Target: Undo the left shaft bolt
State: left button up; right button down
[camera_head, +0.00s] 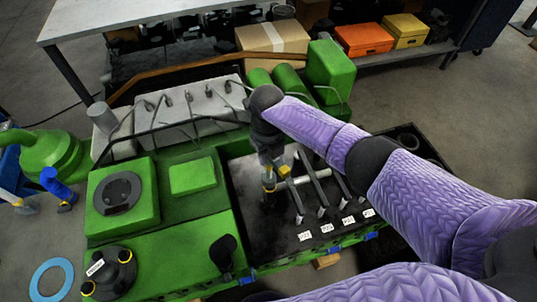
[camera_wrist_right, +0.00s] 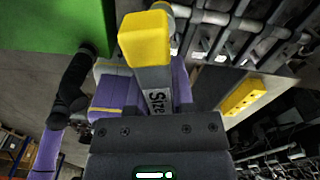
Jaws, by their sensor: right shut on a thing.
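My right gripper (camera_head: 270,163) hangs from the purple arm, over the left part of the dark tool tray (camera_head: 260,222). It is shut on a tool with a yellow end (camera_wrist_right: 145,38). In the right wrist view, the tool's grey shank carries a label reading "Size"; the rest of the label is hidden. The green engine (camera_head: 145,245) fills the left and middle of the head view. I cannot pick out the left shaft bolt; no tool is seen on a bolt. My left gripper is not in view.
Several grey tools (camera_head: 318,190) lie in the tray beside my gripper, with white labels (camera_head: 327,229) below them. A cardboard box (camera_head: 273,38), an orange box (camera_head: 363,39) and a yellow box (camera_head: 404,30) stand behind. A blue ring (camera_head: 37,292) lies at lower left.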

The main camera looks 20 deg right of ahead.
jog(key=m+p, duration=0.1)
jog(key=m, duration=0.2)
jog(key=shift+s+r, duration=0.1)
jog(key=m+p, duration=0.1)
jog(key=m, duration=0.3)
jog(key=shift+d, duration=0.1)
jog(key=m+p, duration=0.1)
jog(key=m, duration=0.3)
jog(key=shift+s, duration=0.1)
jog(key=m+p, duration=0.2)
jog(key=m, duration=0.3)
jog(key=shift+s+d+m, duration=0.1)
jog(key=shift+m, duration=0.3)
jog(key=m, duration=0.3)
jog(key=shift+m+p, duration=0.3)
jog(key=shift+p, duration=0.05)
jog(key=m, duration=0.3)
jog(key=shift+s+m+p, duration=0.15)
jog(key=shift+m+p, duration=0.2)
jog(key=shift+m, duration=0.05)
jog(key=m+p, duration=0.1)
jog(key=m, duration=0.4)
jog(key=shift+d+m, duration=0.1)
jog(key=shift+m, duration=0.2)
jog(key=m, duration=0.3)
jog(key=shift+s+f, duration=0.1)
jog(key=shift+f, duration=0.1)
